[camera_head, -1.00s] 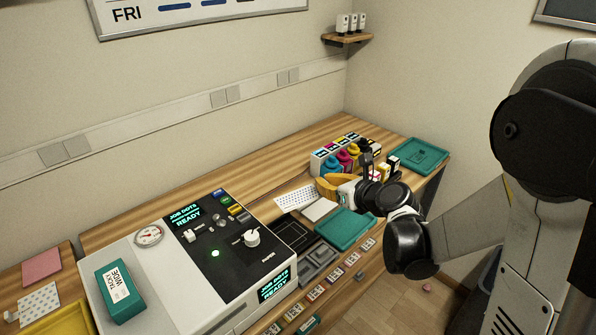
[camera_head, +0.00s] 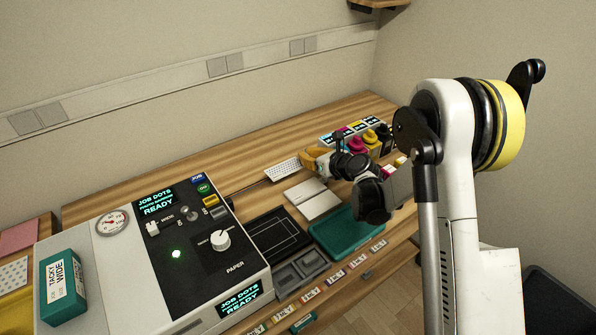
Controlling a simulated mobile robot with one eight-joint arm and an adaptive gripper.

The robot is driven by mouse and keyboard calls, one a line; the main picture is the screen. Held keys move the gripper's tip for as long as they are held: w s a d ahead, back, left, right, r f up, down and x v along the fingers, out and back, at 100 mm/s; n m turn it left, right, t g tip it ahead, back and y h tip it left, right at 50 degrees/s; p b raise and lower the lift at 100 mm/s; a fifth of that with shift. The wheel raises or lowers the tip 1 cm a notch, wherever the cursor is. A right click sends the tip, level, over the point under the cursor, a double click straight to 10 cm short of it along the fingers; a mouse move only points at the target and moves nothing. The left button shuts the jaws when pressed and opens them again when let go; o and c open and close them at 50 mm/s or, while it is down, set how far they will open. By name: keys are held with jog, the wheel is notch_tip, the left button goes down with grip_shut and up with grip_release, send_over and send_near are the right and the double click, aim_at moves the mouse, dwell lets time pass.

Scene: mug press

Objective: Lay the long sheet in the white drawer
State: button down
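A white sheet with dark dots (camera_head: 283,170) lies on the bench behind the pale flat block; it looks like the long sheet, but I cannot be sure. My gripper (camera_head: 312,159) hangs over the bench just right of this sheet, in front of the ink bottles. Its fingers are small and partly hidden by my wrist, so I cannot tell whether it is open or holds anything. The white press (camera_head: 115,255) stands at the front left. A white panel (camera_head: 205,325) shows low on its front, cut by the picture edge; I see no clearly open drawer.
A black framed plate (camera_head: 275,235), a pale flat block (camera_head: 312,199), a teal tray (camera_head: 345,236) and grey bins (camera_head: 302,266) lie between press and gripper. Coloured ink bottles (camera_head: 357,145) stand behind my wrist. A teal Tacky Wide box (camera_head: 62,286) sits on the press.

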aim_at(298, 165)
jog(key=w+a+f, duration=0.1)
jog(key=a+f+b, duration=0.1)
jog(key=shift+w+a, duration=0.35)
jog(key=shift+w, duration=0.05)
notch_tip(298, 165, down, 4)
jog(key=shift+f+b, duration=0.1)
jog(key=shift+b, duration=1.05)
jog(key=c, duration=1.6)
grip_release()
